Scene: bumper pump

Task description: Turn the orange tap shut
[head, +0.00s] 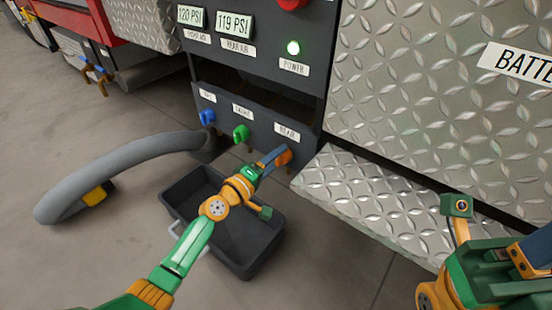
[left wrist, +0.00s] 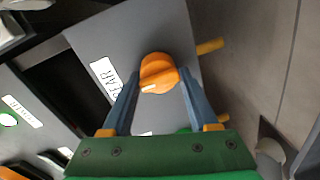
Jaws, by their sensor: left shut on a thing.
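The orange tap (head: 284,156) is at the right end of the row on the dark lower panel, by a label that seems to read REAR. My left gripper (head: 273,158) reaches it from the front and is shut on it. In the left wrist view the round orange knob (left wrist: 158,67) sits between the two blue fingertips (left wrist: 157,82), with a short white mark on its lower edge. The spout below the tap is mostly hidden in the head view. My right gripper (head: 532,252) shows only partly at the right edge, and its fingertips cannot be made out.
A green tap (head: 241,133) and a blue tap (head: 207,117) are left of the orange one. A black tray (head: 180,208) lies on the floor under my left arm. A grey hose (head: 120,170) curves at left. A diamond-plate step (head: 350,190) juts out at right.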

